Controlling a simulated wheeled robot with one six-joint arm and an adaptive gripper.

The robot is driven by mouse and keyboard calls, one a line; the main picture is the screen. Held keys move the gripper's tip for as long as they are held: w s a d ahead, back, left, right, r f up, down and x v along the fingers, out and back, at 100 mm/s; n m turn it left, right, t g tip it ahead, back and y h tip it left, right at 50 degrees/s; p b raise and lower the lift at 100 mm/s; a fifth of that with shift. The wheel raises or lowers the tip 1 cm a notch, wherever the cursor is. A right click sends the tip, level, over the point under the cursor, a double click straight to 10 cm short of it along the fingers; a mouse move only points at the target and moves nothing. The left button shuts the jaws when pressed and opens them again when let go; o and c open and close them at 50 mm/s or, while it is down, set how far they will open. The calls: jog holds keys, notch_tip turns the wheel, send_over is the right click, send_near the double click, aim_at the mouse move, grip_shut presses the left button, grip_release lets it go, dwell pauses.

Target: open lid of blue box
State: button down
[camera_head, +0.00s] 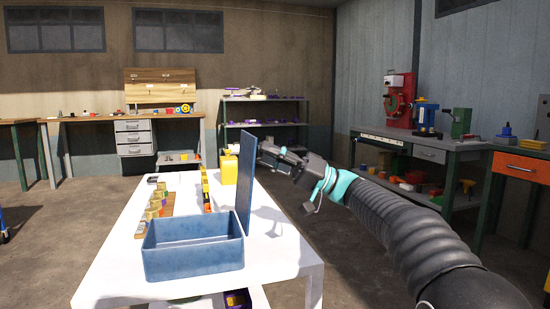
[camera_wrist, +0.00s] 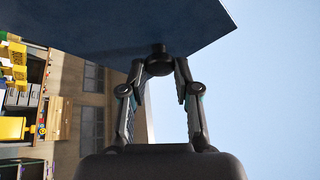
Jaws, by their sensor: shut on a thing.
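The blue box (camera_head: 193,259) stands on the near part of a white table, with its top open and its inside in view. Its blue lid (camera_head: 246,180) stands about upright at the box's right side, seen nearly edge-on. In the wrist view the lid (camera_wrist: 120,25) fills the top as a dark panel, with a round dark knob (camera_wrist: 159,62) on it. My gripper (camera_head: 268,152) is on the right side of the lid. In the wrist view its two fingers (camera_wrist: 159,72) are shut on the knob from both sides.
The white table (camera_head: 115,285) also bears a yellow container (camera_head: 229,169) behind the lid and a wooden block with several small pieces (camera_head: 160,200) at left. A workbench with a red machine (camera_head: 398,100) stands at right. The floor right of the table is clear.

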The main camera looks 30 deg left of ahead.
jog(key=c, duration=0.8)
grip_release()
jog(key=shift+w, duration=0.1)
jog(key=v, duration=1.2)
